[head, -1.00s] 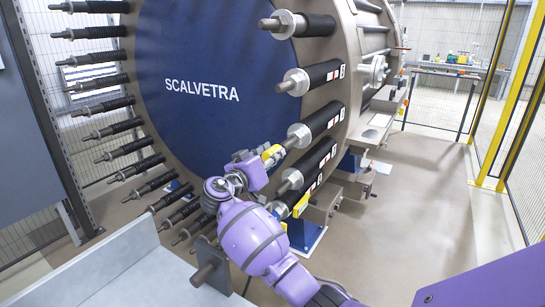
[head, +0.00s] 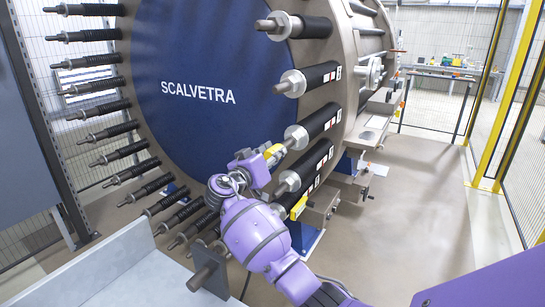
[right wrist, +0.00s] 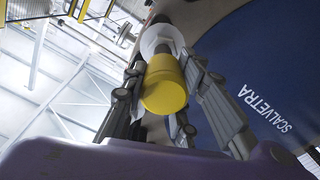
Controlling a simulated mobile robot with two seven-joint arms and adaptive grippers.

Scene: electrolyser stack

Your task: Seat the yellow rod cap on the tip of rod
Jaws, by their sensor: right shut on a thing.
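The yellow rod cap (head: 274,151) is held in my right gripper (head: 268,156), at the front of the stack. In the right wrist view the cap (right wrist: 164,86) sits between the fingers of the gripper (right wrist: 172,100), its closed round end facing the camera. The rod (head: 288,143) with a steel nut (head: 296,137) and black sleeve is directly beyond the cap, roughly in line with it. In the wrist view the nut (right wrist: 161,40) shows just behind the cap. My left gripper is out of view.
Neighbouring rods with nuts (head: 290,182) and (head: 290,84) stick out below and above. A grey bench (head: 120,270) with an upright bracket and short brown rod (head: 203,277) stands in front. Floor at the right (head: 400,230) is clear.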

